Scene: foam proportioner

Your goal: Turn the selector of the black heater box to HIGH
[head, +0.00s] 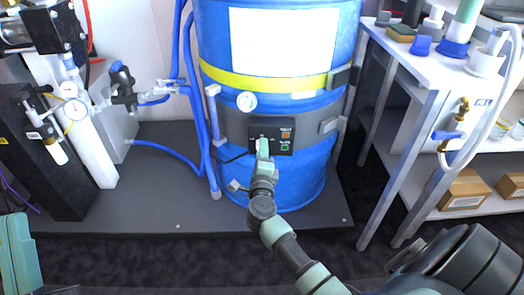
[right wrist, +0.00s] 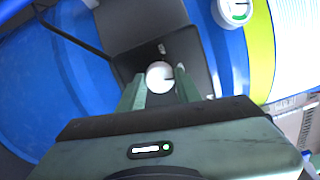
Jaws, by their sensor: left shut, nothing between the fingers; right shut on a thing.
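The black heater box (head: 279,150) is strapped to the front of the blue drum. It has an orange and a green indicator on its right side. My right gripper (head: 262,147) reaches its front from below. In the right wrist view the white round selector knob (right wrist: 159,74), with a dark pointer line, sits between the fingertips. The fingers are shut on it. The knob is mostly hidden by the gripper in the head view, and the setting labels are too small to read. A teal part of my left gripper (head: 18,255) shows at the lower left edge, away from the box.
The blue drum (head: 270,188) has a yellow band and a dial gauge (head: 246,101) above the box. Blue hoses (head: 187,100) run down its left side. A white shelf table (head: 425,75) with cups stands at the right. The dark platform (head: 150,205) is clear in front.

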